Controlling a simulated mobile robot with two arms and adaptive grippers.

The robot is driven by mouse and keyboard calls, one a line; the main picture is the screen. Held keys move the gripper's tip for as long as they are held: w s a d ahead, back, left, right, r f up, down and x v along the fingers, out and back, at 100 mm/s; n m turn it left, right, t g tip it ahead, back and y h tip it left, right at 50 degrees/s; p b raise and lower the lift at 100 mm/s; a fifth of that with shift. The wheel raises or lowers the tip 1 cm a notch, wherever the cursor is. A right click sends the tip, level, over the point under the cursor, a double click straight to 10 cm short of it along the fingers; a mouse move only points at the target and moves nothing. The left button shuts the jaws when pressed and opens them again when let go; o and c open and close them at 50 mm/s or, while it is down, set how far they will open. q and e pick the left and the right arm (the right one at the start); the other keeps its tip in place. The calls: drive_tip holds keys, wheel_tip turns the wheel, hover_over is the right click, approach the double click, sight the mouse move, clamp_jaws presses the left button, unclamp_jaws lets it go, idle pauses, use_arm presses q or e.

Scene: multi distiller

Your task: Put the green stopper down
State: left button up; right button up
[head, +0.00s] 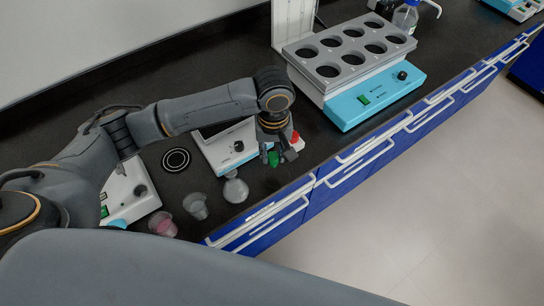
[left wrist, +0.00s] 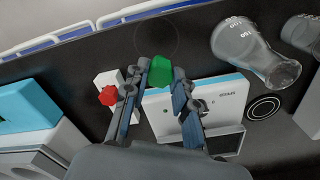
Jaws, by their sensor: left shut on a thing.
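The green stopper (head: 273,159) is held at the fingertips of my left gripper (head: 280,153), above the black counter near its front edge. In the left wrist view, the green stopper (left wrist: 160,69) sits between the two fingers of the left gripper (left wrist: 161,77), which is shut on it. I cannot tell how far above the counter the stopper is. My right gripper is not in view.
A glass flask (head: 235,189) and beakers, one with pink contents (head: 162,223), stand left of the gripper. A stirrer plate (head: 224,150) is behind. A red stopper (left wrist: 108,96) sits on a white block. Bare counter (left wrist: 150,38) lies near the front edge.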

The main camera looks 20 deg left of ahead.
sight(272, 154)
use_arm(q)
drive_tip(key=f, duration=0.2)
drive_tip(key=f+p, duration=0.1)
drive_tip(key=shift+w+a, duration=0.25)
drive_tip(key=shift+w, duration=0.1)
drive_tip(key=shift+f, duration=0.55)
drive_tip(key=o, duration=0.7)
drive_tip(key=shift+f, duration=0.15)
